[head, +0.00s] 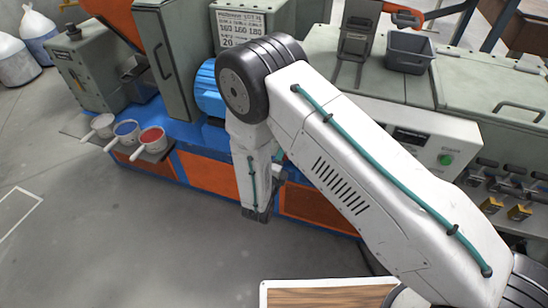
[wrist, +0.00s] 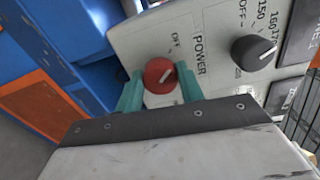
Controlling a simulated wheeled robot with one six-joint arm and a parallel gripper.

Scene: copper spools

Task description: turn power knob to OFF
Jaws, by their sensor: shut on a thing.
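The red power knob (wrist: 160,76) sits on a light panel (wrist: 125,42) in the wrist view. My gripper (wrist: 160,88) has its two teal fingers on either side of the knob and is shut on it. The knob's white mark slants to the upper right. The word OFF (wrist: 175,40) is printed above the knob and POWER (wrist: 198,55) to its right. In the head view my arm hangs down in front of the machine, and the knob cannot be made out there.
A black dial knob (wrist: 254,52) with numbers stands right of the red knob in the wrist view. In the head view, several ladle-like pots, one with red contents (head: 151,138), stand at the left. A grey bin (head: 408,52) is on top of the machine.

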